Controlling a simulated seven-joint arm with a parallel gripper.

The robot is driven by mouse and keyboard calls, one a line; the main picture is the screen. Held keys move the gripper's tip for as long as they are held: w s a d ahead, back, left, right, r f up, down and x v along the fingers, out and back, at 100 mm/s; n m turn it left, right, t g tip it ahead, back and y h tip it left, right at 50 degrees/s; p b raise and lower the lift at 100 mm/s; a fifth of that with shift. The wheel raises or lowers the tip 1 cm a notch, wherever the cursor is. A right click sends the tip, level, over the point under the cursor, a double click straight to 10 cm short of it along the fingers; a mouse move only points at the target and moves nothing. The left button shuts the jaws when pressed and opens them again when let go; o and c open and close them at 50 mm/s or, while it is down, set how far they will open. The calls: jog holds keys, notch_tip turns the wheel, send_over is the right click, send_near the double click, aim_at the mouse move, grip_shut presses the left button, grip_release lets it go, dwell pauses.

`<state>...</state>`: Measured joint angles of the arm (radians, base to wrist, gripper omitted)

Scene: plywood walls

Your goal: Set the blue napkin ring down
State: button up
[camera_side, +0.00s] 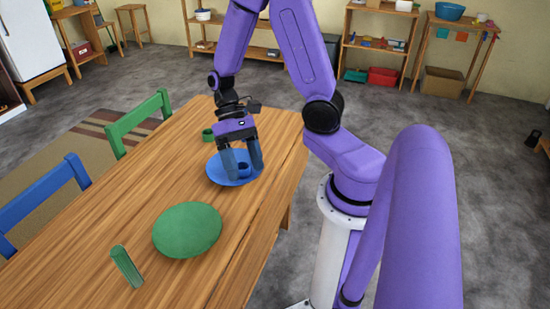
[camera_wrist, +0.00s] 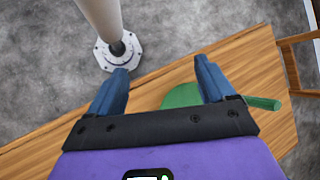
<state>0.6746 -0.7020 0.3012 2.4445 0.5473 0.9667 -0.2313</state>
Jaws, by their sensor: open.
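The blue napkin ring (camera_side: 243,170) sits on the blue plate (camera_side: 217,174) on the wooden table in the side view. It shows between the two blue fingers of my gripper (camera_side: 243,163), which is open and close above the plate. Whether a finger touches the ring I cannot tell. In the wrist view my gripper (camera_wrist: 162,82) has its fingers wide apart with nothing visible between them; the ring and the blue plate do not show there.
A green plate (camera_side: 187,230) and a green upright tumbler (camera_side: 126,267) stand nearer on the table (camera_side: 90,272). A green ring-like item (camera_side: 208,134) is behind the blue plate. A green chair (camera_side: 140,122) and a blue chair (camera_side: 45,196) line the left edge.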

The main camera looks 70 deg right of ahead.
jog(key=s+a+r+n+t+h, duration=0.4)
jog(key=s+r+n, duration=0.3)
jog(key=n, duration=0.7)
jog(key=shift+s+a+r+n+t+h, duration=0.35)
jog(key=shift+s+t, duration=0.45)
jog(key=shift+s, duration=0.35)
